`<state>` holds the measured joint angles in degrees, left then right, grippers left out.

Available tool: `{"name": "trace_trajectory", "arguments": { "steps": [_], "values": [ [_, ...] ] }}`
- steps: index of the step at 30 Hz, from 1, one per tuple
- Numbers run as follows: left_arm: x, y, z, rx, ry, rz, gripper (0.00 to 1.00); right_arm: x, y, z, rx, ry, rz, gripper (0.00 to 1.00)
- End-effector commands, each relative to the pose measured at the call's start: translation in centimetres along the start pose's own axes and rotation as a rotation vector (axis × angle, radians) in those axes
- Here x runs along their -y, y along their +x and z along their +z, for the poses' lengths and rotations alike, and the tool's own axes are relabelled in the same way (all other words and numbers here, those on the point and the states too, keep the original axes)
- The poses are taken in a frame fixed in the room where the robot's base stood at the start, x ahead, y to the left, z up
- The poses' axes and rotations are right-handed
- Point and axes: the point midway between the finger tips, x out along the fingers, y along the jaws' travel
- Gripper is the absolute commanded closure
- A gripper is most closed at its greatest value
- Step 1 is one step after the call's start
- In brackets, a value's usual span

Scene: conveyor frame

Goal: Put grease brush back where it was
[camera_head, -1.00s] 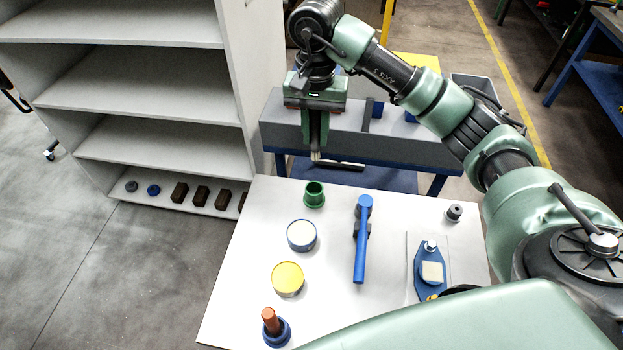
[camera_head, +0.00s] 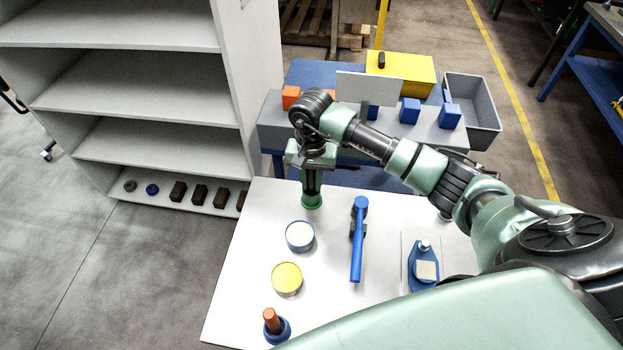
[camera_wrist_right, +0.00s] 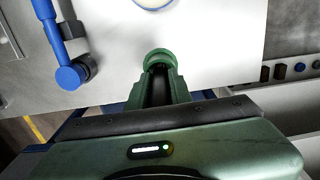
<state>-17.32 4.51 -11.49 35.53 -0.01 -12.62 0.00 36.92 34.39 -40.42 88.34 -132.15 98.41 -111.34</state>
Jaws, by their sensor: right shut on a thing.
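My right gripper (camera_head: 312,186) is upright at the back left of the white table, fingers pointing down directly over the green cup (camera_head: 312,203). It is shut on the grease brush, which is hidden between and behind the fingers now. In the right wrist view the gripper (camera_wrist_right: 160,88) reaches toward the green cup (camera_wrist_right: 157,56), whose rim shows just past the fingertips. I cannot tell how far the brush is inside the cup. My left gripper is not in view.
On the white table (camera_head: 240,290) stand a white-topped can (camera_head: 300,236), a yellow-topped can (camera_head: 287,279), a blue tool (camera_head: 357,245), a blue holder with an orange-brown handle (camera_head: 273,325) and a blue fixture (camera_head: 424,268). A grey shelf (camera_head: 150,130) stands left.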

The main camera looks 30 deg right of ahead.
Motion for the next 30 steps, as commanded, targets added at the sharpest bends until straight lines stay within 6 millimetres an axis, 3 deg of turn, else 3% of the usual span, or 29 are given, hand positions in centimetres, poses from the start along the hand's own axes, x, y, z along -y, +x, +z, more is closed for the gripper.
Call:
{"name": "trace_trajectory", "arguments": {
  "steps": [8, 9, 10, 11, 23, 30],
  "values": [
    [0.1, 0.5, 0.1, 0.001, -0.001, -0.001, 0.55, 0.0, 0.3, -0.1, -0.002, -0.001, 0.000, 1.00],
    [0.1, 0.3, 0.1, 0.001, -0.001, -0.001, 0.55, 0.0, 0.1, 0.0, -0.001, -0.001, -0.001, 0.69],
    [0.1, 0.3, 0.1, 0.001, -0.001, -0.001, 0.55, 0.0, 0.1, 0.0, -0.001, -0.001, -0.001, 0.60],
    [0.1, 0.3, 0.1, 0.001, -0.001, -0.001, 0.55, 0.0, 0.1, 0.0, -0.001, -0.001, -0.001, 0.58],
    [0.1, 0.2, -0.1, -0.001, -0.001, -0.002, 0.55, 0.1, -0.4, -0.1, -0.003, -0.001, -0.002, 0.58],
    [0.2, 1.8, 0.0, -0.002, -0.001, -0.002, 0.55, 0.1, -4.7, -0.2, -0.009, -0.002, -0.004, 0.58]
  ]
}}
